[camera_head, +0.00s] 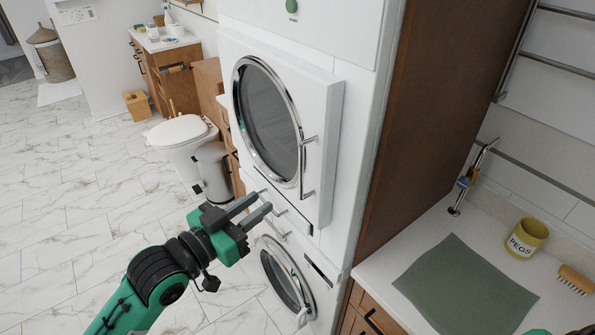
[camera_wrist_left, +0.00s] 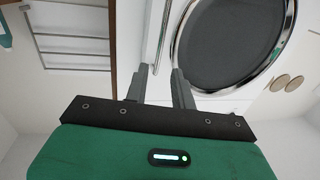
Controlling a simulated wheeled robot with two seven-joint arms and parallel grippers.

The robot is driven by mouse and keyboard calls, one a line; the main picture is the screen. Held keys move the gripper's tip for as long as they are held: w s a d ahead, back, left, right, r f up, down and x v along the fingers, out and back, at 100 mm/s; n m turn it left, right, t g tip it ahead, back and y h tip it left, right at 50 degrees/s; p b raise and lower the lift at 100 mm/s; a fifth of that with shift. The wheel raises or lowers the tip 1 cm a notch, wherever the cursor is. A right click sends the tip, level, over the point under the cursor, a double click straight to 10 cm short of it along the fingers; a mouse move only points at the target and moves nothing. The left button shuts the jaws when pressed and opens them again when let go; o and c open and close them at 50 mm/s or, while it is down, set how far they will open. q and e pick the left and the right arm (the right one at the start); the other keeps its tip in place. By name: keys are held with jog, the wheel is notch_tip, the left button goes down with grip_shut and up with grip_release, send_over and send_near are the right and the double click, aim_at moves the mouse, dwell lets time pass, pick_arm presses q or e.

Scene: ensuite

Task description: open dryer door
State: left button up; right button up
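The upper machine's white front carries a round dryer door (camera_head: 270,120) with dark glass and a chrome ring. Its vertical bar handle (camera_head: 305,168) is on the right side. The door panel stands slightly proud of the front; I cannot tell whether it is ajar. My left gripper (camera_head: 263,201) is open and empty, below and left of the handle, apart from it. In the left wrist view, the two fingers (camera_wrist_left: 160,72) are spread, with the round door (camera_wrist_left: 228,45) beyond them and a thin bar, likely the handle (camera_wrist_left: 163,35), ahead between them.
A lower machine with a round door (camera_head: 283,278) sits beneath. A brown cabinet panel (camera_head: 440,110) and a counter with a green mat (camera_head: 465,285) and yellow pegs pot (camera_head: 525,239) are at right. A toilet (camera_head: 185,140) stands at left; the marble floor (camera_head: 70,210) is open.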

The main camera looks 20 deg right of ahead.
pick_arm(q)
jog(key=p, duration=0.5)
send_over(301, 195)
jog(key=shift+w+d, duration=0.1)
jog(key=shift+w, duration=0.2)
grip_shut()
